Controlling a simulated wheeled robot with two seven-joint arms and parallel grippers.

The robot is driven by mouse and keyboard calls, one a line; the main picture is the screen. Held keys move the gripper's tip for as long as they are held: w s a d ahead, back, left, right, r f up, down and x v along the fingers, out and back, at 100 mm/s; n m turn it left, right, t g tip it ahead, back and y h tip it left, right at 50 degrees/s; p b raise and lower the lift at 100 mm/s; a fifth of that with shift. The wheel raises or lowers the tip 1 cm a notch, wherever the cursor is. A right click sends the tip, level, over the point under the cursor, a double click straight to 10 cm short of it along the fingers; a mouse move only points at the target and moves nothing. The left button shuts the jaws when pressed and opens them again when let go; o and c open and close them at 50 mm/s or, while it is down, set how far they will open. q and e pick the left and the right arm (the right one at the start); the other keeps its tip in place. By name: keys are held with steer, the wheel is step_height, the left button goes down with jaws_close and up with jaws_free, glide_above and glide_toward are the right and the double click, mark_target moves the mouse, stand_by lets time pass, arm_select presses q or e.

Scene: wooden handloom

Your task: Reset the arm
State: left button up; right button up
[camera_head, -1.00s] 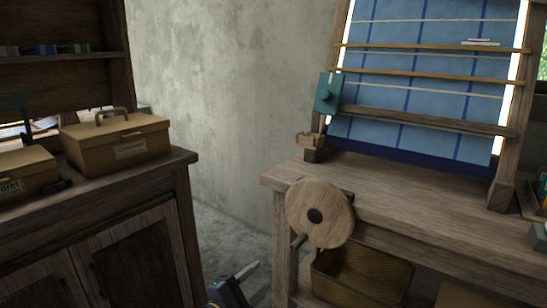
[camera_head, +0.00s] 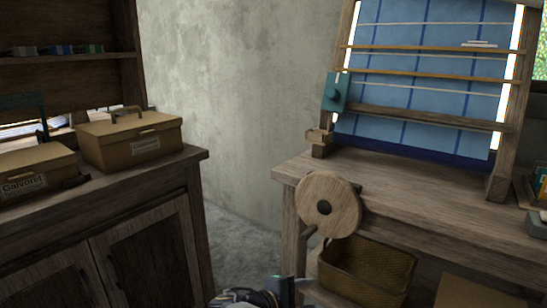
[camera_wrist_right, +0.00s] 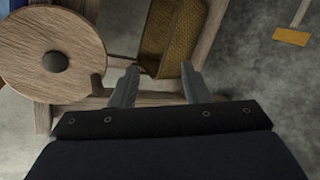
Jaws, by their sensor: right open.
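My right gripper (camera_head: 288,288) shows low at the bottom edge of the head view, in front of the loom's lower frame. In the right wrist view its two fingers (camera_wrist_right: 158,82) are apart with nothing between them. The wooden handloom (camera_head: 430,185) stands at the right with blue cloth (camera_head: 420,80) on its upright frame. Its round wooden wheel (camera_head: 330,203) is on the near left corner, and it also shows left of the fingers in the wrist view (camera_wrist_right: 50,62). My left gripper is in neither view.
A woven basket (camera_head: 366,272) sits under the loom, also beyond the fingers in the wrist view (camera_wrist_right: 172,35). A dark wooden cabinet (camera_head: 150,235) at left carries tan boxes (camera_head: 128,140). Bare floor lies between cabinet and loom.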

steer(key=s+d+f+m+g+y, duration=0.3)
steer(key=s+d+m+g+y, duration=0.35)
steer(key=s+d, duration=0.55)
steer(key=s+d+r+m+t+y, duration=0.1)
steer(key=s+r+m+t+y, duration=0.1)
steer(key=s+m+y, duration=0.35)
steer(key=s+d+r+m+t+y, duration=0.1)
steer(key=s+r+m+y, duration=0.15)
steer(key=s, duration=0.65)
step_height(320, 180, up, 34)
steer(key=p, duration=3.4)
steer(key=shift+f+m, duration=0.25)
steer(key=shift+m, duration=0.1)
steer(key=shift+a+t+h, duration=0.1)
steer(key=shift+t+h, duration=0.15)
